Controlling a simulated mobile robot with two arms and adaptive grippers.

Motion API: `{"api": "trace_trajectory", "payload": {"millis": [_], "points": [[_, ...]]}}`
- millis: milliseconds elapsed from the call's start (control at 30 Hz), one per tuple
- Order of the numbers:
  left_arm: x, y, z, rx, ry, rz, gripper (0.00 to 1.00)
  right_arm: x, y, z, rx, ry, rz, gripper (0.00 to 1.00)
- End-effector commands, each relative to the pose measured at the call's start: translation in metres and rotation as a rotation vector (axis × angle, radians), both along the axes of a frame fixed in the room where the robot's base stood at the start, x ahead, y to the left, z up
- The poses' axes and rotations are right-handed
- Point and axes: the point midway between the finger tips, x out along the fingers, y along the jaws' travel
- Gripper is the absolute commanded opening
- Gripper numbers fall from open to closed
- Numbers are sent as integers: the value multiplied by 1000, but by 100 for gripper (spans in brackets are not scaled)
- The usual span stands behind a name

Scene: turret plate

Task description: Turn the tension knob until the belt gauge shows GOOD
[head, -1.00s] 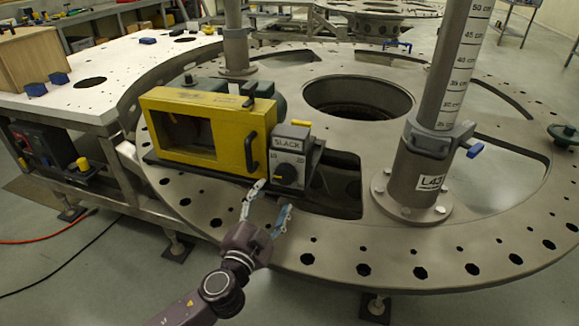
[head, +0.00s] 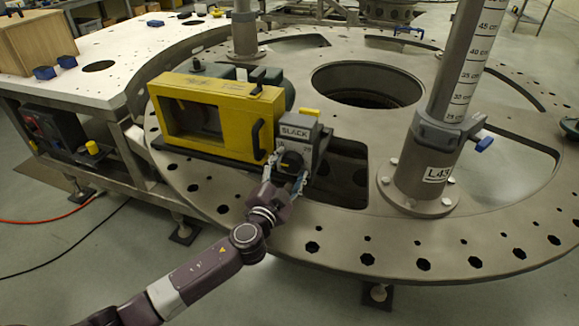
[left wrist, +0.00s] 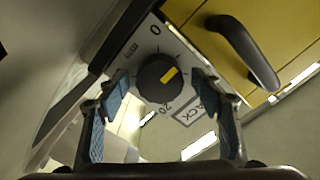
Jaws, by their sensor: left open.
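The tension knob (left wrist: 157,79) is a black dial with a yellow pointer mark, on the grey face of a small box at the right end of the yellow machine (head: 216,108). In the head view the knob (head: 291,160) is partly covered by my gripper. The belt gauge (head: 295,132) above it reads SLACK. In the left wrist view part of that label (left wrist: 188,111) shows near the right finger. My left gripper (head: 287,176) is open, its blue-padded fingers on either side of the knob with gaps visible. My right gripper is not in view.
The yellow machine's black handle (head: 257,140) stands close beside my left gripper. A grey post (head: 430,160) labelled L43 rises from the turret plate (head: 330,230) to the right. The plate has a large round hole and cut-outs.

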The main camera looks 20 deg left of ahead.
Motion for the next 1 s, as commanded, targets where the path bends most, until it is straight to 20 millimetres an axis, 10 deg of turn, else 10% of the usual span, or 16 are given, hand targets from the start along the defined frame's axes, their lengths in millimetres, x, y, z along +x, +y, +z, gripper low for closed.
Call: {"api": "trace_trajectory", "payload": {"millis": [433,1000], "points": [[0,0,0,0,0,0,18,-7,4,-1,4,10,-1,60],[-1,-1,0,207,-7,-1,18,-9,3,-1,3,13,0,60]]}}
